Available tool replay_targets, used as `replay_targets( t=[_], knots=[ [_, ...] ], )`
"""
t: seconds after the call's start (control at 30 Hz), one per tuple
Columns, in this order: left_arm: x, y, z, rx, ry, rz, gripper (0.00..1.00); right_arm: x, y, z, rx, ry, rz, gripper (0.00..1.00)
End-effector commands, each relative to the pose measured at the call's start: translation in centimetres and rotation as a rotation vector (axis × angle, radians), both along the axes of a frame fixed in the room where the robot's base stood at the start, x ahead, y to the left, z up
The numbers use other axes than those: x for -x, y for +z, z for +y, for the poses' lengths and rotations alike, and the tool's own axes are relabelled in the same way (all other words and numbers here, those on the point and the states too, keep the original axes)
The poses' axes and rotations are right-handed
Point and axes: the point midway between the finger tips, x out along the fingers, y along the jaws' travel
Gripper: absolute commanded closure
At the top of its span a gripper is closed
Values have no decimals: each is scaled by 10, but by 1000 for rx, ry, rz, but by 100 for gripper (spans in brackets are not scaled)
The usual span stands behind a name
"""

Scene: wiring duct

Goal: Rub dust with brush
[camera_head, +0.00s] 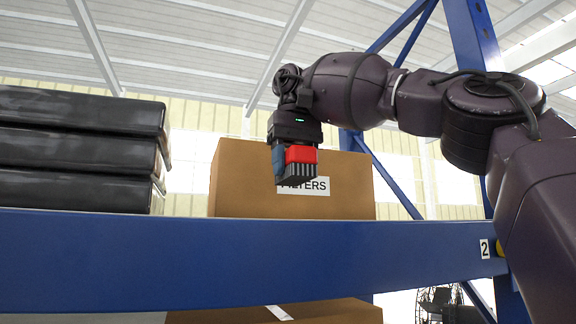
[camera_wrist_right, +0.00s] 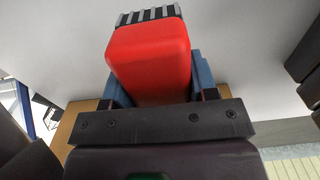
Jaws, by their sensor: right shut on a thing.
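My right gripper (camera_head: 281,160) is shut on a brush (camera_head: 301,155) with a red body and dark grey bristles. In the head view the bristles point down, in front of a cardboard box and above the blue shelf beam. In the right wrist view the red brush (camera_wrist_right: 152,58) sits between the blue fingers of my right gripper (camera_wrist_right: 155,80), with its striped bristles at the far end. I cannot make out any dust. My left gripper is not in view.
The cardboard box (camera_head: 240,180) with a FILTERS label stands on the rack behind the blue beam (camera_head: 200,262). Stacked black cases (camera_head: 75,150) stand at left. Another box (camera_head: 340,312) shows below the beam. Blue rack posts (camera_head: 470,40) rise at right, behind my arm.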

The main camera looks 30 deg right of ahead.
Motion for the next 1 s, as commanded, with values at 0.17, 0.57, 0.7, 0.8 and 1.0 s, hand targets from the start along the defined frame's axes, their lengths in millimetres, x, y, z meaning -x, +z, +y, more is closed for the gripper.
replay_targets(
  t=[0.17,0.57,0.7,0.8,1.0],
  knots=[
    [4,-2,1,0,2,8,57,-1,-14,0,-3,4,8,69],
    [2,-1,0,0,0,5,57,-1,-45,0,-1,3,3,69],
    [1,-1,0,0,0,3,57,0,-52,0,0,1,0,69],
    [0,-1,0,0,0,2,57,0,-55,0,0,1,-2,69],
    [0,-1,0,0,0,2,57,1,-55,0,0,-1,-4,69]
  ],
)
